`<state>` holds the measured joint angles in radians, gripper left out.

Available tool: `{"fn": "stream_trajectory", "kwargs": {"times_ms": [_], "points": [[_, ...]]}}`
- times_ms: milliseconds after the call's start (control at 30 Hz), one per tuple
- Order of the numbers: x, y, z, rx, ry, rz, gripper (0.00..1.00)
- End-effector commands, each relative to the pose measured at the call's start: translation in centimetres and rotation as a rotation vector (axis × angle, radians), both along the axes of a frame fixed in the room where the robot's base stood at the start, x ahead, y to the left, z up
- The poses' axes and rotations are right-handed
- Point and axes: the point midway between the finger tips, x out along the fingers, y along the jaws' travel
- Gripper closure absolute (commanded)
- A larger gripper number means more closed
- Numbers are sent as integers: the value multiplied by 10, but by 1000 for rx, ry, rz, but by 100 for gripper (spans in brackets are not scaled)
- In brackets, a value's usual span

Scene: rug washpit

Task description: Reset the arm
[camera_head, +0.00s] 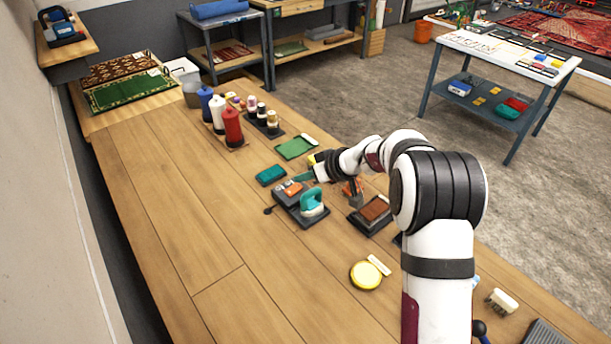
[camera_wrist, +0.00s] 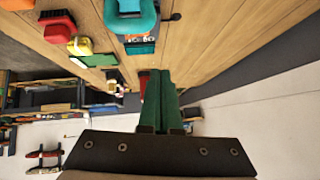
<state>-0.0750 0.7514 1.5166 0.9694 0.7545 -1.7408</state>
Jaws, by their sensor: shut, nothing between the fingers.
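My arm (camera_head: 447,220) reaches from the lower right of the head view over the wooden bench, bent toward the left. My gripper (camera_head: 303,178) is above the bench, close to the teal-handled tool (camera_head: 312,202) on its dark base and a teal block (camera_head: 271,175). In the wrist view my gripper (camera_wrist: 160,74) has its two green fingers together, with nothing between them. The wrist view is turned, with the bench at the top and the pale wall at the lower right.
On the bench (camera_head: 165,190) stand a red bottle (camera_head: 233,127) and other bottles, a green pad (camera_head: 296,148), a brown brush block (camera_head: 375,210) and a yellow round tin (camera_head: 366,275). The bench's left part is clear. A white-topped table (camera_head: 510,50) stands beyond.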

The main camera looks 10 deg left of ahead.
Motion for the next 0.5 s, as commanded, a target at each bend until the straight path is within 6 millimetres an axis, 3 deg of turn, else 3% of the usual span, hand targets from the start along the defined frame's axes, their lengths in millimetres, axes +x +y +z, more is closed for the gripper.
{"fn": "stream_trajectory", "kwargs": {"times_ms": [200,267,367,433,500], "points": [[-6,-3,7,3,5,-3,100],[-18,-5,19,13,39,-17,100],[-78,-15,61,41,201,-93,100],[-145,-29,86,37,377,-201,100],[-217,-49,99,6,547,-351,100]]}}
